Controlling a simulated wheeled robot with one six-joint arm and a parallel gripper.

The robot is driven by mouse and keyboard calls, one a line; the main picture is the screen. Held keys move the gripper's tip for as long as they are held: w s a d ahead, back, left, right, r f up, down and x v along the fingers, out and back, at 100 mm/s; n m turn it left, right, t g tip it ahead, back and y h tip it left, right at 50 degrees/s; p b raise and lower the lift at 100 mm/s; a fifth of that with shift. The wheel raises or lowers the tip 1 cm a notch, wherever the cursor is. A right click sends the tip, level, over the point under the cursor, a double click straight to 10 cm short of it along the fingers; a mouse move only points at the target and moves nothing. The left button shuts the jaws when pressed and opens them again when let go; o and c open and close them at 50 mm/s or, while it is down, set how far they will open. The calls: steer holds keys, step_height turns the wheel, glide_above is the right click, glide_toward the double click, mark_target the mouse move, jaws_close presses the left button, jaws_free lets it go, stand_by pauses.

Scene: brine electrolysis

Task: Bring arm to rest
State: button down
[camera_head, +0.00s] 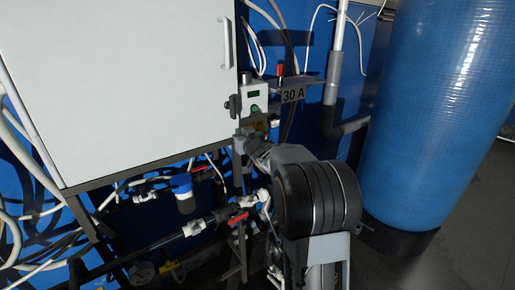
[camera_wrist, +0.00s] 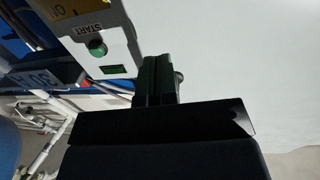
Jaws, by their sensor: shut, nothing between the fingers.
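My gripper (camera_wrist: 158,75) shows in the wrist view with its dark fingers together and nothing between them. A grey control box (camera_wrist: 100,38) with a green button marked START and a small dark green display is just left of the fingers; the view is upside down. Whether the fingers touch the box cannot be told. In the head view the control box (camera_head: 253,95) stands by the cabinet's right edge. My arm rises below it, and its black rounded joint hides part of the pipework. The fingertips are hard to make out there.
A white cabinet (camera_head: 120,85) fills the upper left. A "30 A" label (camera_head: 293,95) is right of the box. Pipes with red-handled valves (camera_head: 238,217) and a blue filter (camera_head: 184,193) lie below. A large blue tank (camera_head: 440,110) stands at right, with dark floor beyond.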

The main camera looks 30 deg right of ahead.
steer(key=s+d, duration=0.1)
steer(key=s, duration=0.7)
steer(key=s+d+f+m+g+h, duration=0.3)
steer(key=s+f+g+h, duration=0.2)
steer(key=s+f+g, duration=0.55)
steer(key=s+a+f+n+g+y, duration=0.1)
steer(key=s+a+f+g+y, duration=0.1)
steer(key=s+a, duration=0.5)
steer(key=s+a+f+n+g+y, duration=0.1)
steer(key=s+a+n+g+y, duration=0.1)
steer(key=s+a, duration=0.6)
steer(key=a+b, duration=0.1)
steer(key=a, duration=0.2)
steer(key=shift+a+f+y, duration=0.15)
steer(key=shift+f+y, duration=0.25)
steer(key=c, duration=1.8)
jaws_free()
steer(key=shift+s, duration=0.1)
